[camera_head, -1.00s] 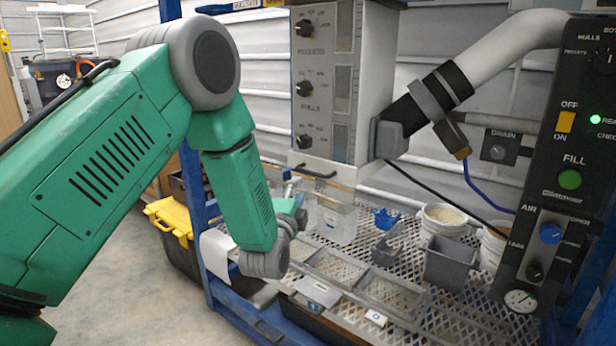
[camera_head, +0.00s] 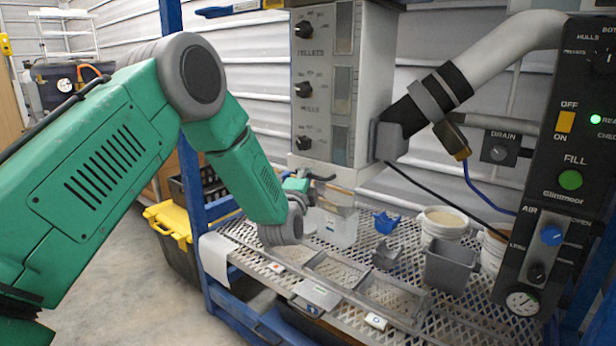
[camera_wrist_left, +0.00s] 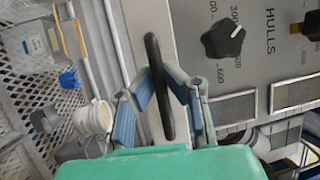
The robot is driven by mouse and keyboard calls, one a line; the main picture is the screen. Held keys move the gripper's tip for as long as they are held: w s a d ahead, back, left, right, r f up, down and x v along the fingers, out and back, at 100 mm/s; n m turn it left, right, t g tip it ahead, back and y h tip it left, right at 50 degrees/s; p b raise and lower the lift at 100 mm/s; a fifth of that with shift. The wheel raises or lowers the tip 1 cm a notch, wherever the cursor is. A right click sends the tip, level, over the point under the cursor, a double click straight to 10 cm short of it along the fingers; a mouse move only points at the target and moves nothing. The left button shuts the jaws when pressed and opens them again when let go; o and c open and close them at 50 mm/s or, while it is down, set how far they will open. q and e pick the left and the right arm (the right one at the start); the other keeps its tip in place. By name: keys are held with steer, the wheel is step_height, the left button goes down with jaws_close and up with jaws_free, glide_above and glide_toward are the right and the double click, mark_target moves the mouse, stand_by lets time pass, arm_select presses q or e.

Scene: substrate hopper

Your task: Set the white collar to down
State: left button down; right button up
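The white collar (camera_head: 345,176) is the pale band around the foot of the grey hopper in the head view, with a dark bar handle (camera_head: 323,178) on its front. The handle also shows upright in the left wrist view (camera_wrist_left: 158,85), in front of the pale collar face. My left gripper (camera_head: 303,184) is at the handle, partly hidden by its own wrist in the head view. In the wrist view its two fingers (camera_wrist_left: 163,88) are apart, one on each side of the handle; I cannot tell whether they touch it. My right gripper is not in view.
A clear container (camera_head: 338,228) stands below the collar on the mesh bench (camera_head: 460,305). A blue scoop (camera_head: 386,222), a grey bin (camera_head: 450,266) and a white bucket (camera_head: 443,222) stand to the right. A blue post (camera_head: 193,200) rises beside my left forearm.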

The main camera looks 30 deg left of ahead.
arm_select(q)
steer(key=shift+d+f, duration=0.1)
steer(key=shift+d, duration=0.35)
step_height(320, 180, down, 4)
steer(key=shift+d+f+b, duration=0.1)
steer(key=shift+d+b, duration=0.05)
steer(key=shift+b, duration=0.6)
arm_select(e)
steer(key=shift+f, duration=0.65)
arm_select(q)
steer(key=c, duration=1.9)
jaws_free()
steer(key=shift+h, duration=0.4)
steer(key=o, duration=0.3)
steer(key=shift+d, duration=0.15)
steer(key=v, duration=1.2)
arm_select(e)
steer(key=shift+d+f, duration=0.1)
arm_select(q)
steer(key=shift+d, duration=0.2)
